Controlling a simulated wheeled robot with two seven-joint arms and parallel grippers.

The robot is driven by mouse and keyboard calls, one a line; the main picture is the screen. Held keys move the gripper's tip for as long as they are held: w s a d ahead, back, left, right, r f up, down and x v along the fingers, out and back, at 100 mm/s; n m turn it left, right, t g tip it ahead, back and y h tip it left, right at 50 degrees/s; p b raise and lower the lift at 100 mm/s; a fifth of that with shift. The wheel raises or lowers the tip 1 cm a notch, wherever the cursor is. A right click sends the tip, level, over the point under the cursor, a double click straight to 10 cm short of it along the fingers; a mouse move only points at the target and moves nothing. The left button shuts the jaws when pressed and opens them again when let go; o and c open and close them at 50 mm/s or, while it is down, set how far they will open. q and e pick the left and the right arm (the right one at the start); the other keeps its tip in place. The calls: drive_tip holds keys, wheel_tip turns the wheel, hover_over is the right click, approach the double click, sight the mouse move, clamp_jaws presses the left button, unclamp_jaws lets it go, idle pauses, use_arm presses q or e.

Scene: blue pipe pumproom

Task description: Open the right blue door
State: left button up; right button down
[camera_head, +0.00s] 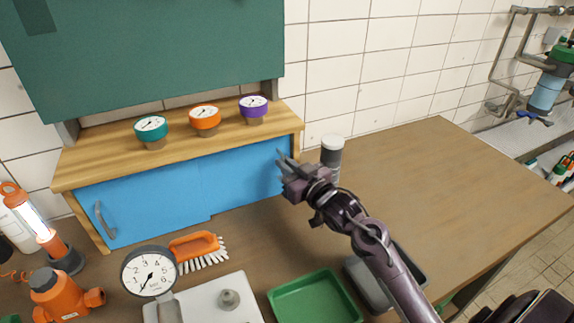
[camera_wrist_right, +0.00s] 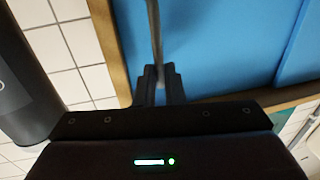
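The right blue door (camera_head: 245,178) is the right panel of a low wooden cabinet and covers its right part. The left blue door (camera_head: 150,205), with a grey handle (camera_head: 105,220) at its left end, covers the rest. My right gripper (camera_head: 286,160) is at the right end of the right door. In the right wrist view, its fingers (camera_wrist_right: 159,85) are close together around the grey bar handle (camera_wrist_right: 155,30) of the right door (camera_wrist_right: 215,45), seemingly touching it from both sides. The gripper hides this handle in the head view. My left gripper is not in view.
A grey cylinder with a white cap (camera_head: 332,150) stands close behind my right gripper. A green tray (camera_head: 315,298) and brush (camera_head: 198,250) lie in front. The bench's right side (camera_head: 450,180) is clear.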

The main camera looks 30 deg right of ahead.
drive_tip(key=shift+a, duration=0.1)
drive_tip(key=p, duration=0.1)
approach(215, 172)
drive_tip(key=w, duration=0.5)
drive_tip(key=shift+a, duration=0.4)
drive_tip(key=c, duration=1.5)
unclamp_jaws()
drive_tip(key=shift+s, duration=0.15)
